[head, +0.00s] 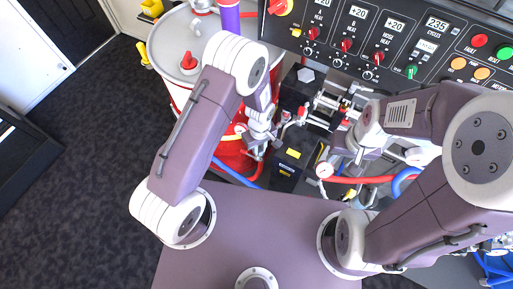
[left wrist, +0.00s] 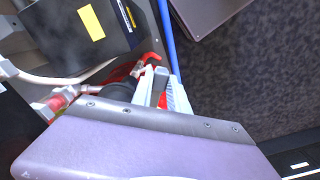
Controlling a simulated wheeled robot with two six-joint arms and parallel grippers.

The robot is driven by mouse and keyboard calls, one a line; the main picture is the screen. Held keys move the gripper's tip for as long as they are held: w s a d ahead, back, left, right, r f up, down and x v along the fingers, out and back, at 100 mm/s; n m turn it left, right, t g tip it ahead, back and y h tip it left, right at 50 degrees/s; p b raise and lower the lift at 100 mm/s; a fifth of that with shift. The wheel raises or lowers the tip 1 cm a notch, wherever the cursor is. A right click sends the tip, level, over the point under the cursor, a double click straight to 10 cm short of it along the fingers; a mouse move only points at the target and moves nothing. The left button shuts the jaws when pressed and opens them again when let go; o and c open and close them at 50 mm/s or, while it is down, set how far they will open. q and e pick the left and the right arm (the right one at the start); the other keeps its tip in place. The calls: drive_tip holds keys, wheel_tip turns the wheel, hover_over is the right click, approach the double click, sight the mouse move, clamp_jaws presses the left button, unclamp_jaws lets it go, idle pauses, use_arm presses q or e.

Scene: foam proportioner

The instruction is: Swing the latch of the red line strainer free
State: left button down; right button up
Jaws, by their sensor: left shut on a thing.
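My left gripper (head: 258,150) reaches down beside the red drum, among the fittings in the head view. In the left wrist view its pale fingers (left wrist: 160,92) are close together around a small red part, which I take to be the latch of the red line strainer. A red piece (left wrist: 151,58) shows just past the fingertips. The strainer body is mostly hidden by the gripper and wrist housing. My right gripper (head: 330,168) is further right, near the red hose; its fingers are too small to tell open or shut.
A black box with a yellow label (head: 293,153) stands right of the left gripper. A blue hose (head: 235,174) runs close below it. The red and white drum (head: 178,62) stands at left, and the control panel (head: 390,40) is behind. Dark floor (head: 85,170) lies open at left.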

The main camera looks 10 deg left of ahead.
use_arm(q)
drive_tip(key=shift+w+d+n, duration=0.2)
drive_tip(key=shift+n, duration=0.35)
drive_tip(key=shift+w+d+n, duration=0.15)
drive_tip(key=shift+n, duration=0.4)
drive_tip(key=shift+r, duration=0.1)
drive_tip(key=c, duration=1.3)
unclamp_jaws()
drive_tip(key=shift+r, duration=0.1)
wheel_tip(320, 180, up, 9)
drive_tip(key=shift+f, duration=0.1)
